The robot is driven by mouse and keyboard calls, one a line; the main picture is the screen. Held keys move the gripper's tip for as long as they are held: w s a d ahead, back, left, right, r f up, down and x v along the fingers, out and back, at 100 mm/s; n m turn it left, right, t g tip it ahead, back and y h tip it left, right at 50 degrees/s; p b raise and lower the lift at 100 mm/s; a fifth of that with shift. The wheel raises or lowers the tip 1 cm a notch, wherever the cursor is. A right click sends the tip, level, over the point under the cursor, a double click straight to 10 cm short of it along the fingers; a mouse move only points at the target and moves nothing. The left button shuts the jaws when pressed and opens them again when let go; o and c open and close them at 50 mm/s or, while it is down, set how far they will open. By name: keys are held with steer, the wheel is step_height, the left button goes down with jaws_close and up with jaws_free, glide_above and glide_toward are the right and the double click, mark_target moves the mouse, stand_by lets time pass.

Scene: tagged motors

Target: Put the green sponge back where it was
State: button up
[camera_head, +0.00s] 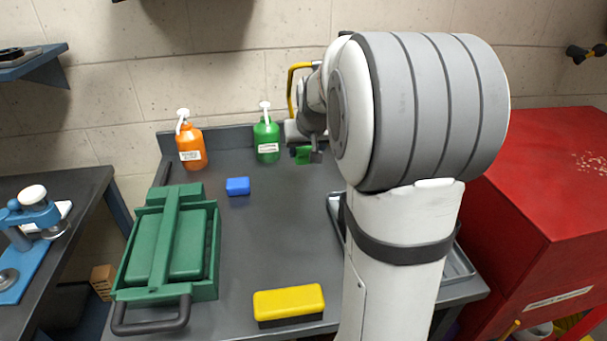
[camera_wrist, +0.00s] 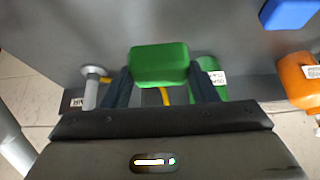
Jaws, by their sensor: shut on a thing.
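The green sponge (camera_wrist: 160,64) sits between the fingers of my gripper (camera_wrist: 161,84) in the wrist view. In the head view the sponge (camera_head: 301,155) shows as a small green patch at my gripper (camera_head: 306,154), above the back of the grey table and right of the green bottle. My gripper is shut on it. I cannot tell exactly how high it hangs above the table.
A green bottle (camera_head: 266,139) and an orange bottle (camera_head: 192,148) stand at the back. A blue sponge (camera_head: 238,186), a green toolbox (camera_head: 170,245) and a yellow-topped block (camera_head: 289,304) rest on the table (camera_head: 265,240). A metal tray (camera_head: 458,266) is partly hidden by my arm.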

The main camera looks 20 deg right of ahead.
step_height(320, 180, down, 7)
steer(key=shift+f, duration=0.15)
steer(key=shift+b, duration=0.3)
steer(key=shift+f, duration=0.25)
steer(key=o, duration=0.9)
steer(key=shift+r, duration=0.1)
